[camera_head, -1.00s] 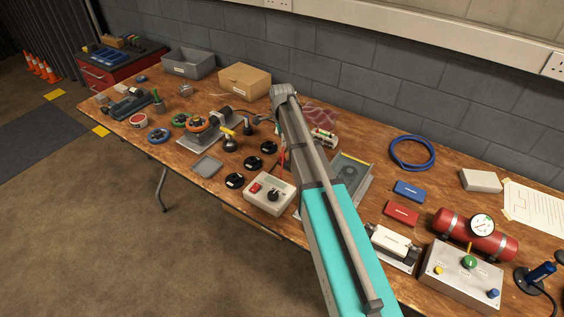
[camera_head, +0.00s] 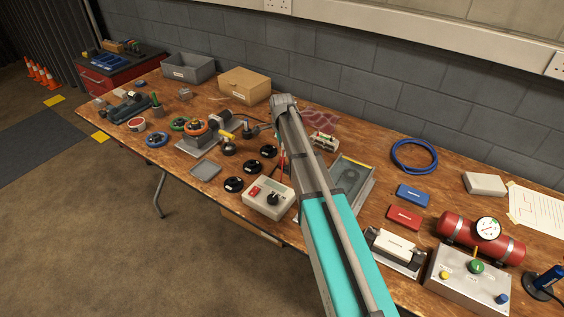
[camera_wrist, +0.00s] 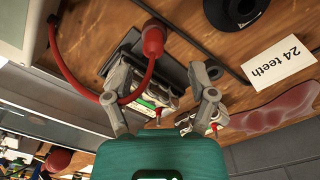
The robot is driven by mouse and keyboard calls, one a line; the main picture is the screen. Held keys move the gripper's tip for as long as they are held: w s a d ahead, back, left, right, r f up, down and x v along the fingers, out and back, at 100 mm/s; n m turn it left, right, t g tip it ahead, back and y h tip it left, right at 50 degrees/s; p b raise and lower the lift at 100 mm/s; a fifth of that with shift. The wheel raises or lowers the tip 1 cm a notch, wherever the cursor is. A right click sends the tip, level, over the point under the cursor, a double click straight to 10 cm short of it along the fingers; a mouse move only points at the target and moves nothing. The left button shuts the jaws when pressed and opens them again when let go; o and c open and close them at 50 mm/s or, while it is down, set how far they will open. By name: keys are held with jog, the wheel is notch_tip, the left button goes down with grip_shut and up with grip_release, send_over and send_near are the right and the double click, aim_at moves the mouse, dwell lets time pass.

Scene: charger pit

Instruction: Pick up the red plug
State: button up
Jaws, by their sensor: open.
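The red plug (camera_wrist: 152,42) shows at the top middle of the wrist view, with a red cable curving from it down to the left. It lies just beyond my gripper (camera_wrist: 160,76), roughly between the lines of the two fingers but nearer the top edge. The fingers are spread apart with nothing held between them. The cable passes by the left finger; I cannot tell whether they touch. In the head view a thin red piece (camera_head: 281,162) shows beside my arm, and my gripper is not clearly visible there.
A grey box with a red switch (camera_head: 268,197) and several black round parts (camera_head: 234,184) stand close by. A grey tray (camera_head: 350,180) is right of my arm. A white "24 teeth" card (camera_wrist: 279,62) lies on the wooden bench. Terminal-like blocks (camera_wrist: 150,95) sit below the plug in the wrist view.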

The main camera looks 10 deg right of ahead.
aim_at(282, 159)
jog(key=shift+s+f+b, duration=0.2)
jog(key=shift+f+b, duration=0.65)
jog(key=shift+f, duration=0.05)
jog(key=shift+s+f+b, duration=0.2)
jog(key=shift+f+b, duration=0.65)
jog(key=shift+f, duration=0.05)
jog(key=shift+f+b, duration=0.75)
jog(key=shift+b, duration=0.05)
grip_shut()
jog(key=shift+r, duration=0.2)
notch_tip(282, 159, up, 2)
jog(key=shift+p, duration=1.2)
jog(key=s+r+p, duration=1)
jog(key=s, duration=0.4)
jog(key=shift+r+p, duration=0.35)
